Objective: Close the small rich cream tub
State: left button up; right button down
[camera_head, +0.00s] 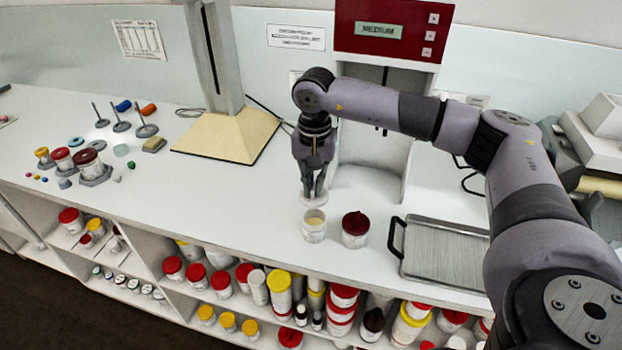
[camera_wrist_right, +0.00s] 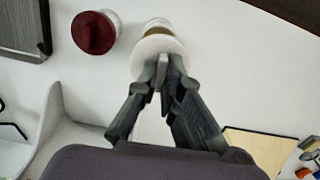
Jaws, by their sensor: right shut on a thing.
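The small cream tub (camera_head: 314,232) stands open on the white counter, with pale yellow cream showing inside. My right gripper (camera_head: 313,190) points down just behind the tub and is shut on a white round lid (camera_head: 313,202). The lid is behind the tub's mouth in the head view and apart from it. In the right wrist view the gripper (camera_wrist_right: 162,80) pinches the lid (camera_wrist_right: 160,47), which partly hides the tub (camera_wrist_right: 157,24). My left gripper is not in view.
A dark-red-topped tub (camera_head: 355,230) stands close to the right of the open tub. A grey tray (camera_head: 445,252) lies further right. A machine with a red display panel (camera_head: 388,30) stands behind. The counter left of the tub is clear up to a yellowish base (camera_head: 228,137).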

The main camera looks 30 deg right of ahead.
aim_at(314, 198)
jog(key=shift+s+d+f+b, duration=0.2)
jog(key=shift+f+b, duration=0.1)
jog(key=shift+f, duration=0.65)
jog(key=f+b, duration=0.2)
jog(key=shift+w+a+f, duration=0.1)
jog(key=shift+a+f, duration=0.1)
jog(key=shift+f, duration=0.15)
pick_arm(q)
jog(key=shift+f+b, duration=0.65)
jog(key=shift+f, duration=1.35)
pick_arm(e)
jog(key=shift+f, duration=0.8)
pick_arm(q)
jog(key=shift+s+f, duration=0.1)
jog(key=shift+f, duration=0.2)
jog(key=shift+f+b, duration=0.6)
jog(key=shift+b, duration=0.3)
pick_arm(e)
jog(key=shift+f, duration=0.55)
jog(key=c, duration=1.7)
grip_release()
